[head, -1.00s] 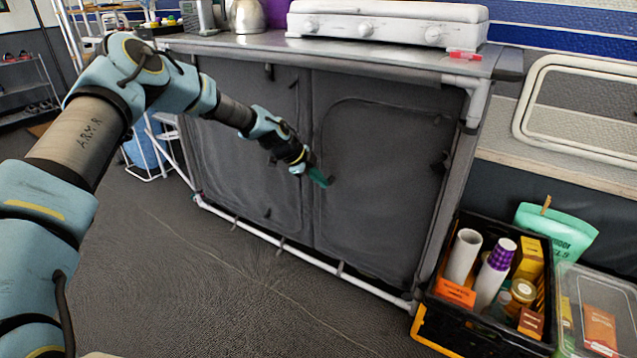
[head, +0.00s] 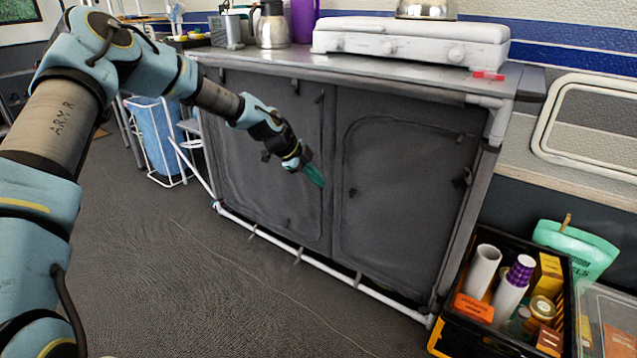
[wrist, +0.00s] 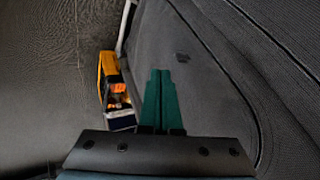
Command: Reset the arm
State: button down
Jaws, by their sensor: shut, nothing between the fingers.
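My arm reaches in from the left in the head view. My gripper (head: 314,175) is in front of the dark grey fabric cabinet (head: 400,200), near the seam between its two panels. In the wrist view the green fingers of my gripper (wrist: 160,75) lie side by side, closed together with nothing between them. The cabinet's fabric front fills the right of the wrist view. I cannot tell the exact gap between the fingertips and the fabric.
A black and yellow crate (head: 452,335) with tubes and jars stands at the lower right, beside a clear bin (head: 612,300). The counter (head: 300,58) holds a white stove (head: 410,40) and a kettle (head: 271,28). The floor (head: 200,270) before the cabinet is clear.

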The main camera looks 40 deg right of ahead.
jog(key=shift+a+r, duration=0.2)
jog(key=w+a+r+n+t+y, duration=0.1)
jog(key=a+r+n+y, duration=0.15)
jog(key=a+n, duration=0.85)
jog(key=a+r+n+t+y, duration=0.1)
jog(key=a+r+n+y, duration=0.15)
jog(key=a, duration=1.55)
jog(key=s+a+r+n+y, duration=0.1)
jog(key=s+a+r+n, duration=0.1)
jog(key=s+a+n, duration=0.45)
jog(key=s+a+r+n+t, duration=0.1)
jog(key=a+r+n, duration=0.15)
jog(key=a, duration=0.65)
jog(key=s+a+r+n+y, duration=0.1)
jog(key=s+a+r+n, duration=0.1)
jog(key=s+a+n, duration=0.35)
notch_tip(320, 180, up, 28)
jog(key=w+a+p, duration=0.1)
jog(key=p, duration=2.7)
jog(key=shift+w+a+p, duration=0.2)
jog(key=shift+a+p, duration=0.1)
jog(key=shift+p, duration=0.05)
